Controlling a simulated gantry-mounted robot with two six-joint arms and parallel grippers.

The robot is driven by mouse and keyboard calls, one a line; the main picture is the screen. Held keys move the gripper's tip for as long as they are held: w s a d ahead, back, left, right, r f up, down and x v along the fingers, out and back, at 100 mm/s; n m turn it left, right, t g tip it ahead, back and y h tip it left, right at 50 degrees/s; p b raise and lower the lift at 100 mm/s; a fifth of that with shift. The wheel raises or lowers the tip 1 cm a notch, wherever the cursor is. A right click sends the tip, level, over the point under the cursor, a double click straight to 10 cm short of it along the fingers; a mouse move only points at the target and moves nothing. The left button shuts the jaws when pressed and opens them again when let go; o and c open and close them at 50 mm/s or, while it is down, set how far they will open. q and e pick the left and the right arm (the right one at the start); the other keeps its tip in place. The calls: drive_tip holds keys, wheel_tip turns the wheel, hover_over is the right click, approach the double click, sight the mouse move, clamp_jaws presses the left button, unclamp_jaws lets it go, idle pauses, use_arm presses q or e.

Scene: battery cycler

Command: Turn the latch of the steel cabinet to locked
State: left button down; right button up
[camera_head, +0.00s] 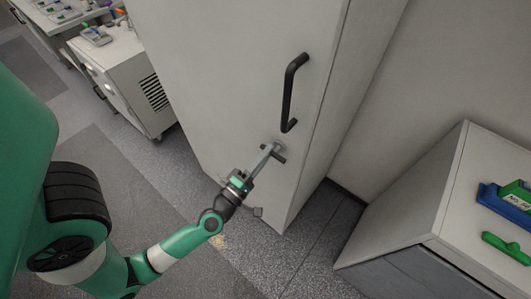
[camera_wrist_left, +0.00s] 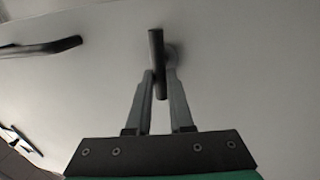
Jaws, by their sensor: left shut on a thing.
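The steel cabinet (camera_head: 230,70) stands tall and light grey in the middle of the head view, with its door shut as far as I can see. Its latch (camera_head: 279,158) is a short dark bar on a round base, below the door handle. My left gripper (camera_head: 271,150) is at the latch and shut on it. In the left wrist view, the dark latch bar (camera_wrist_left: 157,50) stands lengthwise between the two fingers of my left gripper (camera_wrist_left: 160,78). The fingers partly hide the latch's base. My right gripper is in neither view.
A black door handle (camera_head: 289,92) sticks out above the latch; it also shows in the left wrist view (camera_wrist_left: 40,47). A grey cabinet (camera_head: 445,200) with blue and green items stands at right. A wheeled white unit (camera_head: 128,85) stands at left. Floor between is clear.

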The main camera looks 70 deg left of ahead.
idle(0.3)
use_arm(q)
drive_tip(key=c, duration=0.8)
unclamp_jaws()
drive_tip(key=shift+p+v, duration=0.4)
drive_tip(key=shift+v, duration=5.35)
